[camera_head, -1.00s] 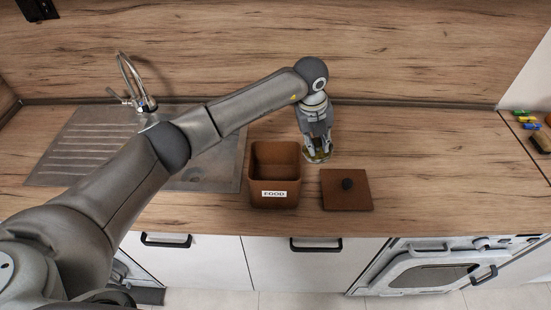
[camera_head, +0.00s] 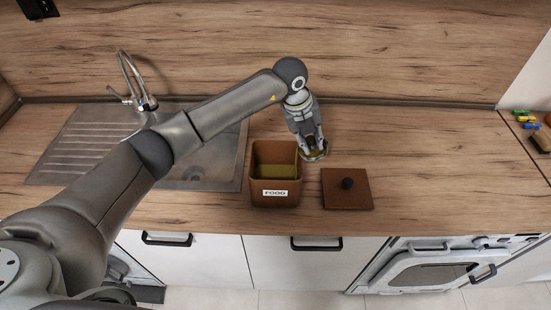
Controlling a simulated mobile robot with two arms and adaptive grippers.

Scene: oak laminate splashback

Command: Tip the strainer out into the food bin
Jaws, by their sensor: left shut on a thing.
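The food bin (camera_head: 275,203) is an open brown box with a white FOOD label, standing on the worktop right of the sink. A yellowish-green patch (camera_head: 277,172) shows inside it; I cannot tell exactly what it is. My left gripper (camera_head: 312,146) is just behind and to the right of the bin, pointing down. It is shut on the strainer (camera_head: 316,156), a small round thing with a metallic rim and an olive tint. The strainer is largely hidden by the fingers, and its tilt and contents are unclear. My right gripper is out of view.
The bin's square brown lid (camera_head: 347,196) with a dark knob lies right of the bin. The steel sink (camera_head: 212,176) with its tap (camera_head: 130,82) is on the left, partly behind my arm. The worktop on the right is clear up to some small coloured items (camera_head: 527,122).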

